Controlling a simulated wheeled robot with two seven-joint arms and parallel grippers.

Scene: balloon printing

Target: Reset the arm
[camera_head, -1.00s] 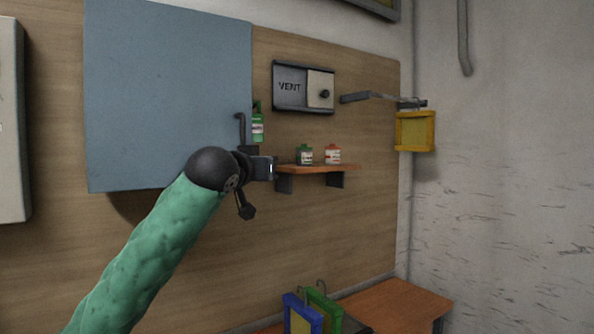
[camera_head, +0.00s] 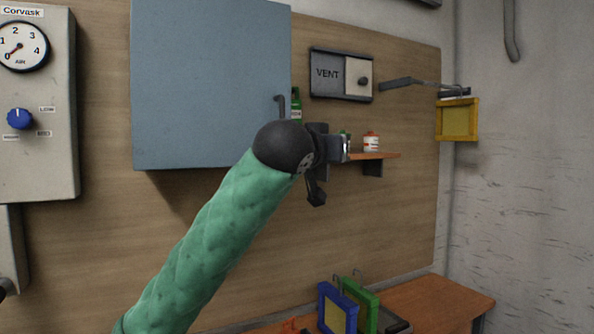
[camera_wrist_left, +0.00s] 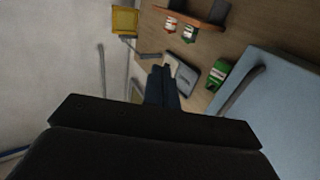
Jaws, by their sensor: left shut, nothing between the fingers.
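My left arm, in a green sleeve, comes up from the bottom left in the head view. Its left gripper (camera_head: 340,148) is shut and empty, in front of the small wooden shelf (camera_head: 378,156) in this view. In the left wrist view the closed fingers (camera_wrist_left: 163,88) point toward the vent panel, with nothing between them. The gripper partly hides a green-labelled jar on the shelf; a red-labelled jar (camera_head: 371,142) stands clear beside it. My right gripper is not in view.
A blue-grey cabinet (camera_head: 205,85) with a dark handle hangs left of the vent panel (camera_head: 341,74). A green bottle (camera_head: 296,108) shows beside it. A yellow frame (camera_head: 457,120) hangs at right. Blue (camera_head: 337,308) and green (camera_head: 371,298) frames stand on the lower bench (camera_head: 435,300).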

